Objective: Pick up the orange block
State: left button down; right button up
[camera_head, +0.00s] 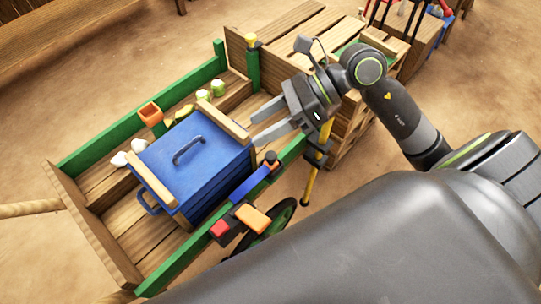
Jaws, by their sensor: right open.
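An orange block (253,217) lies beside a red block (220,228) on a small dark holder at the near side of the cart. My right gripper (256,128) comes in from the upper right. Its two fingers are apart, with nothing seen between them, and their tips point left near the right edge of a blue box. The gripper is above and beyond the orange block in the picture, clear of it. My left gripper is not in view.
The blue box (187,160) with a handle fills the middle of the wooden cart with green rails (195,260). An orange cup-like piece (151,113) and pale green and white lumps are behind it. Wooden crates (352,118) stand at the right. A wheel is below the orange block.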

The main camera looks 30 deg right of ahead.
jog(key=w+d+f+h, duration=0.1)
jog(key=d+f+h, duration=0.3)
jog(key=d+h, duration=0.5)
jog(key=y+b, duration=0.1)
jog(key=b, duration=0.1)
send_near(273, 155)
jog(key=shift+n, duration=0.4)
jog(key=x, duration=0.5)
jog(key=shift+w+d+f, duration=0.15)
jog(key=shift+w+d, duration=0.05)
jog(key=shift+d, duration=0.2)
jog(key=shift+w+a+f, duration=0.15)
jog(key=shift+a+f, duration=0.1)
jog(key=shift+f, duration=0.3)
jog(key=shift+a+f, duration=0.25)
jog(key=shift+f, duration=0.05)
jog(key=b+x, duration=0.1)
jog(key=x, duration=0.2)
jog(key=shift+a+f+b, duration=0.1)
jog(key=shift+a+b, duration=0.2)
jog(key=shift+b, duration=0.1)
jog(key=shift+a+f, duration=0.1)
jog(key=shift+f, duration=0.25)
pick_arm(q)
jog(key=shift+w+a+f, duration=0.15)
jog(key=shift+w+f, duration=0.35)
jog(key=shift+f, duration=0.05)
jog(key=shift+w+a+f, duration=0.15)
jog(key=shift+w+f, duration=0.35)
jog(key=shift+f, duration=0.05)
